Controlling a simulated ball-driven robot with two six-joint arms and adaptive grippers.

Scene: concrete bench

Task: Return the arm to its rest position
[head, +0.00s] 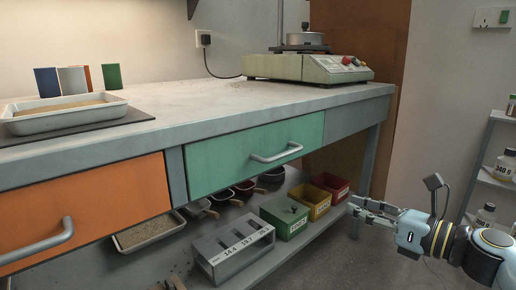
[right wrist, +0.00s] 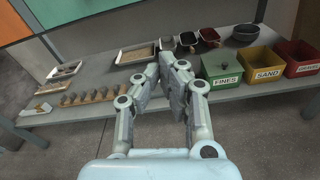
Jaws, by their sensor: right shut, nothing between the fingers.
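My right gripper (head: 356,206) is at the lower right of the head view, beside the right end of the bench and in front of the lower shelf. It also shows in the right wrist view (right wrist: 174,62), with its fingers together and nothing between them. The fingers point toward the lower shelf (right wrist: 150,106) and appear apart from the things on it. My left gripper does not show in either view.
The concrete bench (head: 190,110) has an orange drawer (head: 90,207) and a green drawer (head: 230,160), both shut. Green (head: 285,217), yellow (head: 312,200) and red (head: 332,186) bins stand on the lower shelf. A side rack (head: 488,172) with bottles stands at right.

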